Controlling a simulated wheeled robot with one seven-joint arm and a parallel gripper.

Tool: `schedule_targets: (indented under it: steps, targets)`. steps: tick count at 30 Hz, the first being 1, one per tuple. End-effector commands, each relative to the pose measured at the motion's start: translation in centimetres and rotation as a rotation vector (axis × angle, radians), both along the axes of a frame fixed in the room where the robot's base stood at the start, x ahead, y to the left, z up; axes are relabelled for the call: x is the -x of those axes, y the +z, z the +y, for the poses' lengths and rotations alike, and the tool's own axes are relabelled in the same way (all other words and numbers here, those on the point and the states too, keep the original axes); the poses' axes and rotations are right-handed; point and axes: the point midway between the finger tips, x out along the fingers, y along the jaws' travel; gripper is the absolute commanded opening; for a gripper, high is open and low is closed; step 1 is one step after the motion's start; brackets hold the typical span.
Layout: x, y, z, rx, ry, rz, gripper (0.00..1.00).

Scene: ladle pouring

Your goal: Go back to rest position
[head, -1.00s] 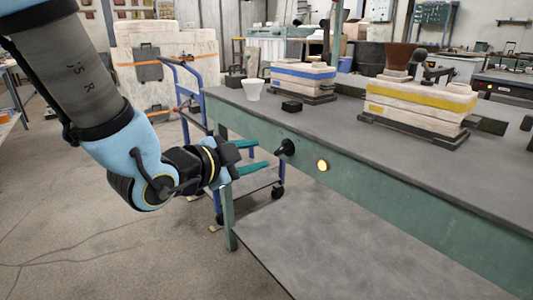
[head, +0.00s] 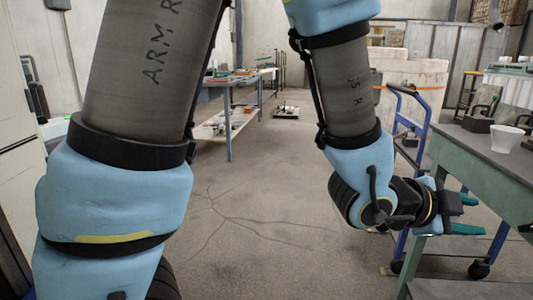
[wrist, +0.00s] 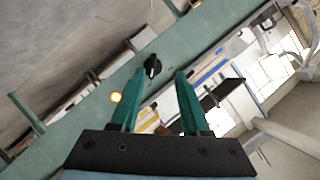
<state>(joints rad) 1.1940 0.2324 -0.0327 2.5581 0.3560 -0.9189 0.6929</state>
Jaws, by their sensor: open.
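My gripper (head: 474,212) is at the right of the head view, beside the near left end of the green workbench (head: 465,160). Its teal fingers point right and are partly covered by the black gripper body. In the wrist view my gripper (wrist: 159,74) shows two teal fingers spread apart with nothing between them. Beyond them is the green bench side with a black knob (wrist: 152,66) and a lit yellow button (wrist: 116,97). My arm hangs bent, above the floor.
A white cup (head: 506,138) stands on the bench. A blue-framed cart (head: 397,150) stands close behind my gripper. A long table (head: 228,112) with items is at the back. The concrete floor (head: 250,200) in the middle is clear.

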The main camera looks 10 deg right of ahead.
Motion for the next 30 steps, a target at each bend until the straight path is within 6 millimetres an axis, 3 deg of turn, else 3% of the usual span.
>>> schedule_targets:
  steps: [5, 8, 12, 15, 18, 21, 24, 30]
  targets:
    - [-9.9, -2.4, 4.9, -0.148, 0.305, 0.126, 0.46]
    - [-15.3, -4.1, 9.7, -0.238, 0.519, 0.239, 0.46]
    - [-20.9, -6.2, 18.0, -0.34, 0.836, 0.429, 0.46]
    - [-23.3, -7.5, 24.9, -0.396, 1.077, 0.593, 0.46]
    - [-23.9, -8.5, 31.1, -0.43, 1.297, 0.763, 0.46]
    - [-23.4, -9.0, 35.7, -0.448, 1.465, 0.905, 0.46]
    - [-22.5, -9.3, 39.2, -0.455, 1.601, 1.03, 0.46]
    - [-20.0, -9.4, 44.3, -0.451, 1.819, 1.253, 0.46]
